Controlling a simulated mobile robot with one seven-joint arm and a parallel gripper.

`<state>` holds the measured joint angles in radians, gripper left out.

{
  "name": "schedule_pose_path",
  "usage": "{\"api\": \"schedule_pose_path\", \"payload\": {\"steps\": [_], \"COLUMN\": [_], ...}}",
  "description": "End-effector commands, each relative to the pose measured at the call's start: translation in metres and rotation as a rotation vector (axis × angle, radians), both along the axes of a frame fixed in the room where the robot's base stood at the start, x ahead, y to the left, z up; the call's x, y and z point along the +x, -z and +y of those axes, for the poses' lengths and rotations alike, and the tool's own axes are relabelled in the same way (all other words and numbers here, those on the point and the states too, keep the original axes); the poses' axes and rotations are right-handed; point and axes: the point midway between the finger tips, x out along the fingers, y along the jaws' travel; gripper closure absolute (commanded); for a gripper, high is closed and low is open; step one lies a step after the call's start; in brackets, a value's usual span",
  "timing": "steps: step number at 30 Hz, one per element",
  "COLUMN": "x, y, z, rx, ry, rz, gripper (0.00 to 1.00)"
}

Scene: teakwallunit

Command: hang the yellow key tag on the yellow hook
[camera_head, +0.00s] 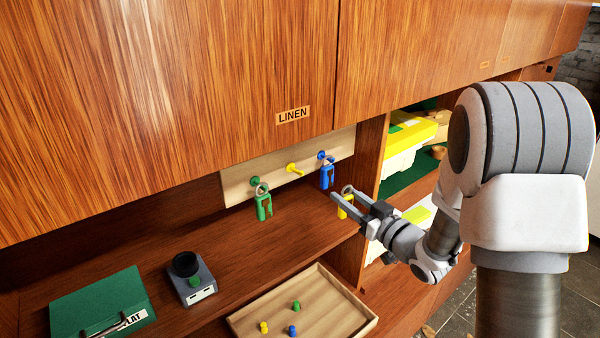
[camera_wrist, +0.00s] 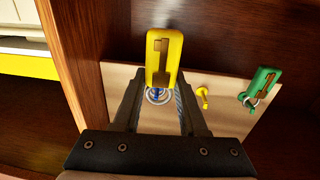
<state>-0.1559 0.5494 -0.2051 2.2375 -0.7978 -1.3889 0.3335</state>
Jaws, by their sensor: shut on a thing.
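The yellow key tag (camera_head: 344,210) hangs by its metal ring from my gripper (camera_head: 341,195), which is shut on it. In the wrist view the tag (camera_wrist: 164,60) shows a key shape on its face, with its ring between the fingers (camera_wrist: 158,97). The yellow hook (camera_head: 294,169) is bare on the pale board, between the green and blue hooks. It also shows in the wrist view (camera_wrist: 203,97), right of the fingers. My gripper is apart from the hook, to its right and nearer the camera in the head view.
A green tag (camera_head: 264,207) and a blue tag (camera_head: 327,176) hang on the board (camera_head: 238,180) either side of the yellow hook. A cabinet (camera_head: 200,80) overhangs it.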

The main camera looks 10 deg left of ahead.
Motion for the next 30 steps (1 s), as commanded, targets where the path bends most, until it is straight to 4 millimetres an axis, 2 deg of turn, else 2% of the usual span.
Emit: {"api": "schedule_pose_path", "payload": {"steps": [6,10,21,25,30], "x": [0.0,-0.006,-0.061,-0.075,-0.08], "y": [0.0,-0.009,-0.057,-0.064,-0.065], "z": [0.0,0.005,0.031,0.035,0.038], "rx": [0.0,-0.01,-0.112,-0.138,-0.152], "ry": [-0.001,-0.009,-0.064,-0.074,-0.077], "rz": [0.0,0.012,0.112,0.135,0.146], "gripper": [1.0,1.0,1.0,1.0,1.0]}}
